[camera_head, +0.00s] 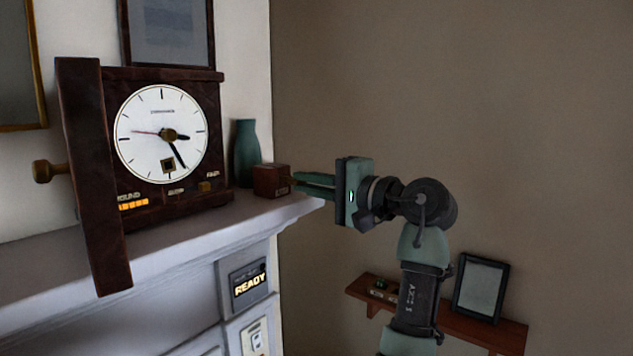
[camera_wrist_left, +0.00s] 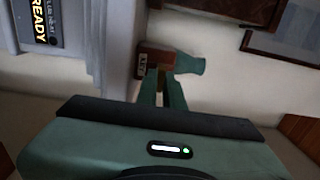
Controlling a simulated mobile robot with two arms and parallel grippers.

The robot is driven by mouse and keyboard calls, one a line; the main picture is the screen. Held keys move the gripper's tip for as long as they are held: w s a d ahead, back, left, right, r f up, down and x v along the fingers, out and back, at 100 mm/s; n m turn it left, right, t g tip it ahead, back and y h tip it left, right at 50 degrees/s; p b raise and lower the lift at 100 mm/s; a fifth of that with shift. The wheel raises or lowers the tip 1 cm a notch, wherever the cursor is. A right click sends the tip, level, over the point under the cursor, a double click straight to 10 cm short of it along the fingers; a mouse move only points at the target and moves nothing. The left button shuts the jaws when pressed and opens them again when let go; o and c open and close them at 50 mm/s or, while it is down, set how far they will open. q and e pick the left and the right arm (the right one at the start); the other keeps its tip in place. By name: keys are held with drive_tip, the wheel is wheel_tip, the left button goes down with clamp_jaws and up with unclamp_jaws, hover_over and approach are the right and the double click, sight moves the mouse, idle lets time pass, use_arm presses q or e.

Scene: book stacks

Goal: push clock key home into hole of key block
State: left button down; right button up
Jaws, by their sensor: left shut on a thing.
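The key block (camera_head: 268,180) is a small reddish-brown block with lettering on its front, standing on the mantel near its right end. It also shows in the left wrist view (camera_wrist_left: 150,58). My left gripper (camera_head: 300,186) reaches in from the right, with its green fingertips at the block's right side. It is shut on the clock key (camera_wrist_left: 161,80), of which only a small brass-brown bit shows between the fingers. The fingers hide most of the key and the hole, so I cannot tell how deep the key sits. My right gripper is not in view.
A green vase (camera_head: 246,152) stands right behind the block. A dark wooden clock (camera_head: 213,120) with its front door open stands to the left on the mantel (camera_head: 190,243). A READY panel (camera_head: 249,284) is below. A wall shelf (camera_head: 480,327) carries a framed picture (camera_head: 481,287).

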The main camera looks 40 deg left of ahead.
use_arm(q)
drive_tip(key=shift+s+a, duration=0.15)
drive_tip(key=shift+a, duration=0.85)
drive_tip(key=c, duration=1.5)
unclamp_jaws()
drive_tip(key=shift+o, duration=0.2)
drive_tip(key=shift+d, duration=0.15)
drive_tip(key=shift+d, duration=0.25)
drive_tip(key=d+b, duration=0.2)
drive_tip(key=d, duration=0.5)
drive_tip(key=shift+w+d, duration=0.15)
drive_tip(key=shift+w, duration=0.3)
